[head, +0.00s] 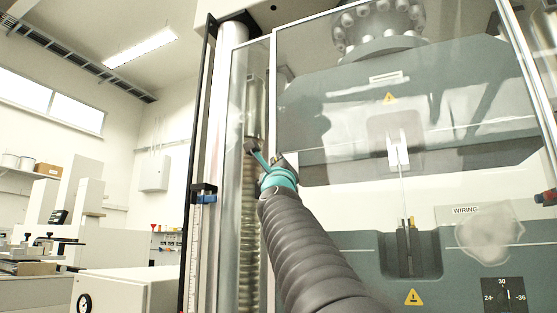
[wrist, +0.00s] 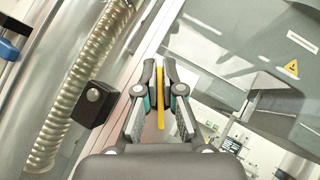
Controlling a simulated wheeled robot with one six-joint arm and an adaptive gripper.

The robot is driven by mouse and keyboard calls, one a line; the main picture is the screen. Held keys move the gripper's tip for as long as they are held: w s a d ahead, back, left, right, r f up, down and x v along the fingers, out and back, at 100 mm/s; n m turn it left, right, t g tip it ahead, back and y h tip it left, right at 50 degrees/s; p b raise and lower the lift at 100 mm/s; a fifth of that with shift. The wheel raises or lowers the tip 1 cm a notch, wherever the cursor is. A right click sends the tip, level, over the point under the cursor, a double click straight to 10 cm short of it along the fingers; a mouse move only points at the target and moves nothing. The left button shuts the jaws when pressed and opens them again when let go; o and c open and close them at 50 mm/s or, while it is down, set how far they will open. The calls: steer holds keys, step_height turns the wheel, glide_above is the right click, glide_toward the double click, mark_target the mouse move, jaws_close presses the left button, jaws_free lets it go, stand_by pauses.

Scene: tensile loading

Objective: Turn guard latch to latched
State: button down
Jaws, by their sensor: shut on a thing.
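My gripper (wrist: 160,78) is shut on a narrow yellow bar, which appears to be the guard latch handle (wrist: 160,112). The bar stands upright between the two fingers in the wrist view. In the head view my gripper (head: 261,155) is at the left edge of the clear guard door (head: 345,85), in front of the metal frame. The fingers hide most of the handle there. I cannot tell whether the latch is latched.
A ribbed column cover (wrist: 78,85) runs up behind the frame on the left. The testing machine's grey crosshead (head: 440,85) and a grip with a thin specimen (head: 403,190) are behind the clear door. A blue-and-black clamp (head: 204,193) is on the left post.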

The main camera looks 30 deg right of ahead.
steer(key=n+y+p, duration=0.3)
steer(key=n, duration=0.1)
steer(key=n+g+y+p, duration=0.1)
steer(key=n+y+p, duration=0.1)
steer(key=n+y, duration=0.1)
steer(key=shift+w+a+r+n+p, duration=0.1)
steer(key=shift+w+r+n+p, duration=0.1)
steer(key=shift+n+p, duration=0.25)
steer(key=n+g+y, duration=0.1)
steer(key=f+n+y, duration=0.1)
steer(key=shift+n+g, duration=0.35)
steer(key=shift+g, duration=0.05)
steer(key=shift+w+a+f+n+g+y, duration=0.1)
steer(key=shift+f+n+g+y, duration=0.05)
steer(key=shift+n+g, duration=0.55)
steer(key=shift+f+n+g+y, duration=0.1)
steer(key=shift+n+g+y, duration=0.05)
steer(key=shift+n+g, duration=0.55)
steer(key=c, duration=1.3)
jaws_free()
steer(key=s, duration=0.4)
steer(key=s+a, duration=0.1)
steer(key=s, duration=0.7)
steer(key=shift+a, duration=0.25)
steer(key=shift+n, duration=0.3)
